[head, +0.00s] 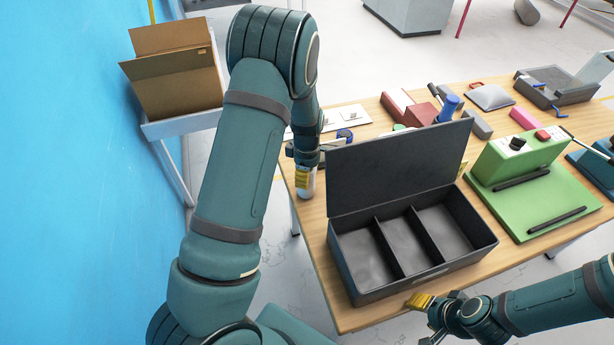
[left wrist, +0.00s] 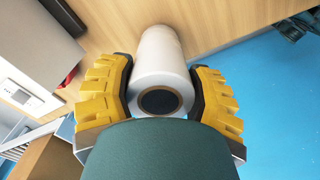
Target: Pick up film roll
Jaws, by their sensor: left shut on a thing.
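The film roll (left wrist: 158,58) is a white cylinder with a dark-centred core, seen end-on between the yellow fingers of my left gripper (left wrist: 160,96) in the left wrist view. The fingers press on it from both sides. In the head view, the lower part of the roll (head: 307,193) shows below my left gripper (head: 304,178), at the table's left edge beside the black box. I cannot tell whether the roll touches the table. My right gripper (head: 428,312) is near the table's front edge, in front of the box, with nothing seen in it; its opening is unclear.
An open black box (head: 358,290) with three empty compartments and a raised lid stands on the wooden table (head: 326,290). A green device (head: 530,200) is to its right. Several tools and blocks lie behind. A cardboard box (head: 178,80) stands on a side stand by the blue wall.

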